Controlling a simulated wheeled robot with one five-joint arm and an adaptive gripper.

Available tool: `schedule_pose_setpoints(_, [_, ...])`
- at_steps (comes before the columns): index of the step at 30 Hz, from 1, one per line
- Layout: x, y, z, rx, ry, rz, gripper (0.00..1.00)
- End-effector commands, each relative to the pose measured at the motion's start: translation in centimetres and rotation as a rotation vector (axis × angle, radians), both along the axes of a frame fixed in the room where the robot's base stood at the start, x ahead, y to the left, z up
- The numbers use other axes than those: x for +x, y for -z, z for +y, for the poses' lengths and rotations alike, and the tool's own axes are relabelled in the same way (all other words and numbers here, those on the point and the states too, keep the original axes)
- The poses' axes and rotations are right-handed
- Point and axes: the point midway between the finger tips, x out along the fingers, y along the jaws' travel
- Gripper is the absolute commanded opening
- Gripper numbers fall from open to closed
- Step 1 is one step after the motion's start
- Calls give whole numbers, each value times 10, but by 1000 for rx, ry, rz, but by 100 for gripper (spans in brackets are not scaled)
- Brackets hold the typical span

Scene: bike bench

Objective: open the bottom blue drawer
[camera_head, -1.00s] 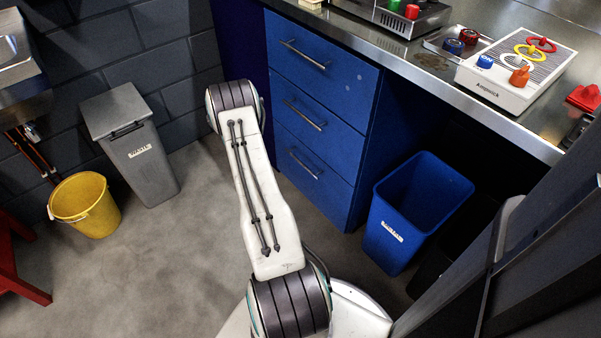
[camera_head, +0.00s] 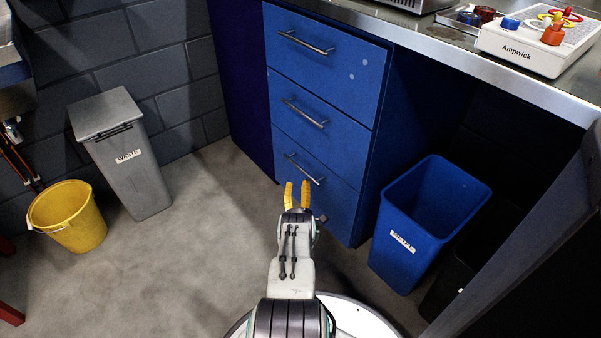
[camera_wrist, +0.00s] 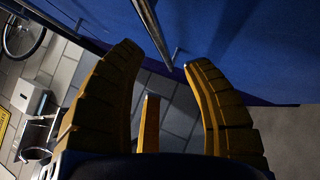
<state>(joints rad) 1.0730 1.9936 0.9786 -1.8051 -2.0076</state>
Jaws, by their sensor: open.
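The bottom blue drawer (camera_head: 330,198) is the lowest of three in the blue cabinet, and its front is flush with the others. Its metal bar handle (camera_head: 304,170) runs slantwise across the front. My gripper (camera_head: 297,188) is open, with its yellow fingers pointing at this drawer front, just below the handle in the head view. In the wrist view, a metal handle bar (camera_wrist: 152,32) lies ahead between the two main fingers (camera_wrist: 163,60), and the fingers are not closed on it. The blue drawer front fills the top of that view. Contact with the bar cannot be told.
A blue bin (camera_head: 405,255) stands close right of the cabinet. A grey lidded bin (camera_head: 135,165) and a yellow bucket (camera_head: 70,225) stand at left. The worktop (camera_head: 470,62) overhangs above, holding a white Ampwick box (camera_head: 520,50). The floor (camera_head: 190,260) left of my arm is clear.

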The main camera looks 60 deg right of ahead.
Motion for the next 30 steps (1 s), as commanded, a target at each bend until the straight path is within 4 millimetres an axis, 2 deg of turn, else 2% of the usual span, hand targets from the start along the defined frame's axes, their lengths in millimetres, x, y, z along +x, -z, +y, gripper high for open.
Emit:
schedule_pose_setpoints(3, [2,1,-6,-7,4,1,45])
schedule_pose_setpoints(21, [26,-21,-48,-4,1,1,45])
schedule_pose_setpoints(30, [30,-26,-56,-2,1,1,45])
